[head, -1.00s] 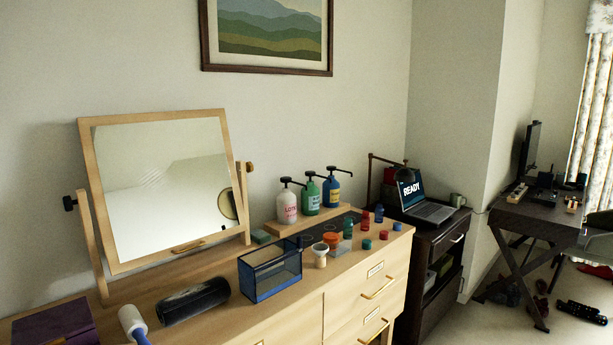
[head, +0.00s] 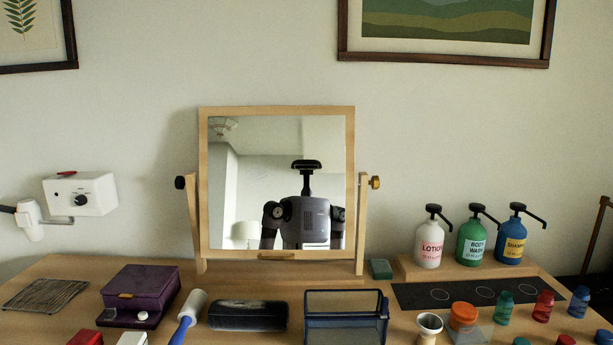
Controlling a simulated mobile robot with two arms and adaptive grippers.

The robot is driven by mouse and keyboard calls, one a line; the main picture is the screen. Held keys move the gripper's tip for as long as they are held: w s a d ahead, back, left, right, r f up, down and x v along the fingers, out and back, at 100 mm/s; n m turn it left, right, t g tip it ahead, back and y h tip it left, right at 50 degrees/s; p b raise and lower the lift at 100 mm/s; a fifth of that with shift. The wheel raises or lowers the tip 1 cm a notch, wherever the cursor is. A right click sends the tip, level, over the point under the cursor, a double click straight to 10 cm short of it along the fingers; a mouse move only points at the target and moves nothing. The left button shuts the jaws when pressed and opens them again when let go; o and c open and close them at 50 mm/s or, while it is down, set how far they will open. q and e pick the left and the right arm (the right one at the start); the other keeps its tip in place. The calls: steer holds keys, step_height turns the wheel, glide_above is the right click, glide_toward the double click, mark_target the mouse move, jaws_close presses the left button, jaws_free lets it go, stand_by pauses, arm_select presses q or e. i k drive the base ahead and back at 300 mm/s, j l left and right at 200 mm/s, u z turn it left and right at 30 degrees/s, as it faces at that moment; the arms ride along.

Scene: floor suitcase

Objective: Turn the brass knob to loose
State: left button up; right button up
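The brass knob (head: 375,182) is on the right post of a wooden tilting mirror (head: 350,150) that stands on the dresser. A black knob (head: 180,183) is on the mirror's left post. The mirror is close to upright, and my own head and shoulders show in its glass. The head view does not show whether the brass knob is tight or loose. Neither of my grippers is in view.
The dresser top (head: 60,268) holds a purple box (head: 142,290), a lint roller (head: 190,315), a black case (head: 248,315), a blue mesh bin (head: 345,325) and several pump bottles (head: 429,245). A white wall device (head: 82,194) is at left.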

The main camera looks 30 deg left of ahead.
mark_target(374, 182)
steer(key=i+l+u, duration=0.2)
steer(key=l+u, duration=0.2)
steer(key=l, duration=0.15)
steer(key=i+l+u, duration=0.1)
steer(key=l+u, duration=0.25)
steer(key=l, duration=0.2)
steer(key=l+u, duration=0.4)
steer(key=l, duration=0.2)
steer(key=l+u, duration=0.35)
steer(key=l, duration=0.3)
steer(key=i+j+u, duration=0.1)
steer(key=i+j, duration=0.7)
